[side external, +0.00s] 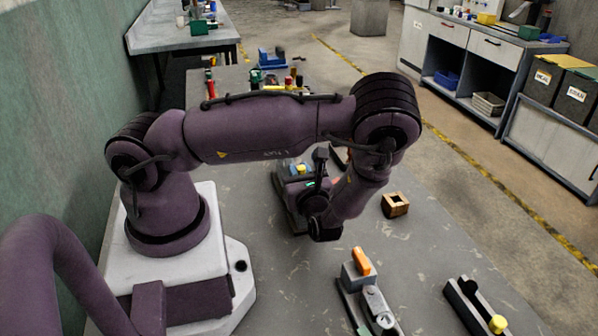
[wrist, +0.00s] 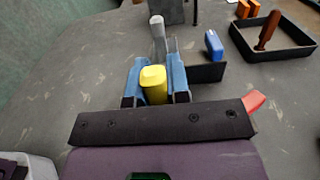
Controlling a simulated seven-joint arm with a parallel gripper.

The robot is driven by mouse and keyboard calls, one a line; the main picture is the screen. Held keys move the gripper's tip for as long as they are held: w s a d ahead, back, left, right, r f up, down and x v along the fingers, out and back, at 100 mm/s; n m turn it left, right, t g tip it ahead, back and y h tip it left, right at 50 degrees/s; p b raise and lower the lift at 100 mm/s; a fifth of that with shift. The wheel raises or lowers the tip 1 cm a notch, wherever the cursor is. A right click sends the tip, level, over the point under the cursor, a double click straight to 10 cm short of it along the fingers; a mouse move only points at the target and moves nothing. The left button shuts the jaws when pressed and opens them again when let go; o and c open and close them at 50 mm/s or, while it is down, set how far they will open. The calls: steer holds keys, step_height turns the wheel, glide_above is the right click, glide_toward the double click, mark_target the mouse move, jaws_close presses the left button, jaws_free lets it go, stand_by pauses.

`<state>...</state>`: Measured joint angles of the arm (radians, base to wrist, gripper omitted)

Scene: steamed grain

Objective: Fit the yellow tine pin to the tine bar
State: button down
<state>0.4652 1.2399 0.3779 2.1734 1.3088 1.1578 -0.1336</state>
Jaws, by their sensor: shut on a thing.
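My gripper (wrist: 155,88) has blue fingers, shut on the yellow tine pin (wrist: 153,76), whose yellow end shows between them in the wrist view. A grey rod (wrist: 158,35) stands just beyond it; I cannot tell whether it is part of the pin. In the side external view the yellow piece (side external: 301,169) shows small at my gripper, partly hidden by the arm. A long dark base (side external: 292,216) lies close under or beside it. I cannot tell whether this is the tine bar, or whether the pin touches it.
A wooden block with a square hole (side external: 395,205) stands to the right. Nearer are a grey block with an orange piece (side external: 361,262) and a dark bar with a yellow knob (side external: 475,308). A dark tray (wrist: 283,52) and a blue piece (wrist: 214,45) lie beyond my gripper.

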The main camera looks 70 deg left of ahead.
steer(key=shift+r, duration=0.25)
stand_by(0.4)
steer(key=c, duration=1)
jaws_free()
steer(key=shift+d, duration=0.1)
steer(key=d, duration=0.7)
steer(key=shift+d, duration=0.2)
